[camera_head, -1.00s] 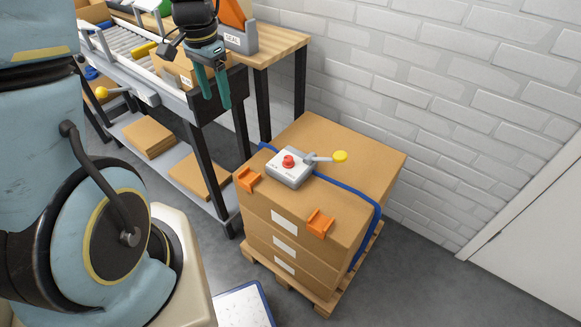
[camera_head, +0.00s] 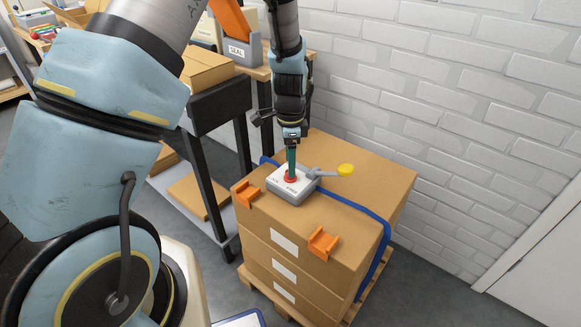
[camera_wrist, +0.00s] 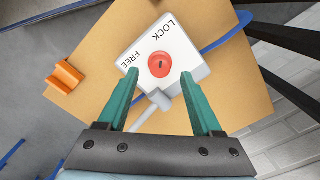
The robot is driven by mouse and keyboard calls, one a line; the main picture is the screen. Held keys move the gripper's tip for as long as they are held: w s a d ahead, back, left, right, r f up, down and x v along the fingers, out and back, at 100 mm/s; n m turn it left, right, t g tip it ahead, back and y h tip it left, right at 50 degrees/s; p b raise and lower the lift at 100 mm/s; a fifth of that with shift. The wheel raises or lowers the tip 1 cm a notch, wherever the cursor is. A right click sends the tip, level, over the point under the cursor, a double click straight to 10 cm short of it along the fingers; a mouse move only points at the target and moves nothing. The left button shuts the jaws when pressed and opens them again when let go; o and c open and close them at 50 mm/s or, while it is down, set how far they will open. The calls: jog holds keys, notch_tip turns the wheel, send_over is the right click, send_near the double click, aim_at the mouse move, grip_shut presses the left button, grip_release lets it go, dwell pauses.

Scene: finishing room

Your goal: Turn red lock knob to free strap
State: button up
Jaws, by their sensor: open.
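The red lock knob (camera_head: 290,178) sits on top of a white and grey buckle box (camera_head: 284,190) on the stacked cartons. In the wrist view the red knob (camera_wrist: 161,65) carries a dark mark, and the box (camera_wrist: 185,50) reads LOCK and FREE. The blue strap (camera_head: 357,208) runs from the box across the carton top and down its side. A grey lever with a yellow end (camera_head: 345,170) sticks out from the box. My gripper (camera_head: 291,168) points down just above the knob. Its green fingers (camera_wrist: 158,80) are open, one each side of the knob; contact is not clear.
Orange corner pieces (camera_head: 246,194) and (camera_head: 323,242) sit on the carton's front edge. The cartons stand on a wooden pallet (camera_head: 290,305) near a white brick wall (camera_head: 450,110). A workbench with a carton (camera_head: 205,68) stands at the left.

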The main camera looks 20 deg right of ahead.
jog(key=shift+f, duration=1.4)
jog(key=shift+c, duration=0.3)
grip_shut()
